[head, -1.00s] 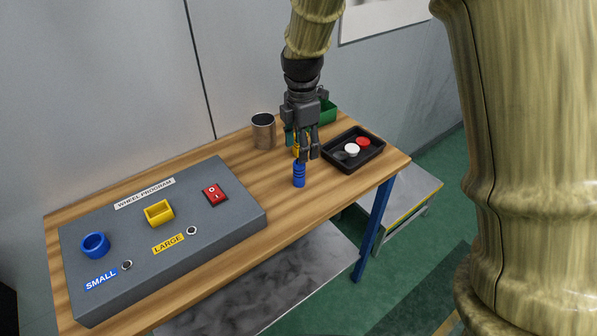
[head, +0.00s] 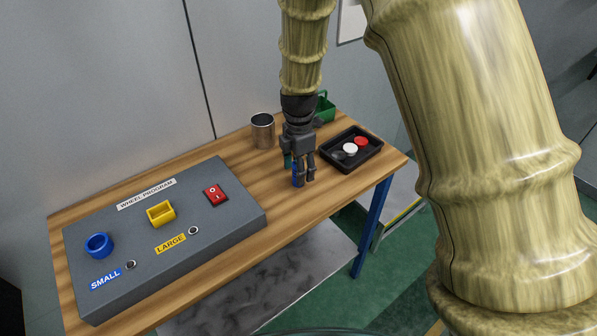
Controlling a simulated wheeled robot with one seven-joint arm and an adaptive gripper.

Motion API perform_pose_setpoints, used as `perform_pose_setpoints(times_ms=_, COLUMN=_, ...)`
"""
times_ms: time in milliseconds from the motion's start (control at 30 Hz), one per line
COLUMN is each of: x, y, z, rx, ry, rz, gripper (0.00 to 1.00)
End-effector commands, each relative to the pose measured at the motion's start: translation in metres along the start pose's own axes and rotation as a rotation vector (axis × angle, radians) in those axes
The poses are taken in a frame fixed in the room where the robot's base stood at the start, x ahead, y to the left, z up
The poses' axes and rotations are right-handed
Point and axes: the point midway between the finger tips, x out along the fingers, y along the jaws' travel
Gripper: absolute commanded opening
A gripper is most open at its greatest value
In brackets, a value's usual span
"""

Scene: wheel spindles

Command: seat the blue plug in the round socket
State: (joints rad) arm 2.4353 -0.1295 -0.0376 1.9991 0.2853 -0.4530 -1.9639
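The blue plug (head: 297,177) stands upright on the wooden table, partly hidden by my gripper. My gripper (head: 304,180) points down over it with its fingers apart and low, at the plug's height. The fingers look open around or just beside the plug; I see no clear grip. The round socket (head: 98,245) is a blue ring on the grey panel box (head: 150,270) at the left, above the SMALL label. A yellow square socket (head: 160,213) sits on the same box, near the LARGE label.
A metal cup (head: 263,131) stands behind my gripper. A black tray (head: 371,158) with red, white and dark round pieces lies to the right, and a green container (head: 325,108) behind. A red switch (head: 215,194) is on the box. The table's front edge is close to the plug.

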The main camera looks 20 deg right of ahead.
Motion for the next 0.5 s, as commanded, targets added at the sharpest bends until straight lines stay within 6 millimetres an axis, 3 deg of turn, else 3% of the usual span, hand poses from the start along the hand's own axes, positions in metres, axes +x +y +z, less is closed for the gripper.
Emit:
perform_pose_setpoints(times_ms=200, x=0.0003, y=0.0002, z=0.0000, rx=0.000, ry=0.000, rz=0.001, gripper=0.55)
perform_pose_setpoints(times_ms=500, x=0.0001, y=0.0002, z=0.0001, rx=0.000, ry=0.000, rz=0.001, gripper=0.04)
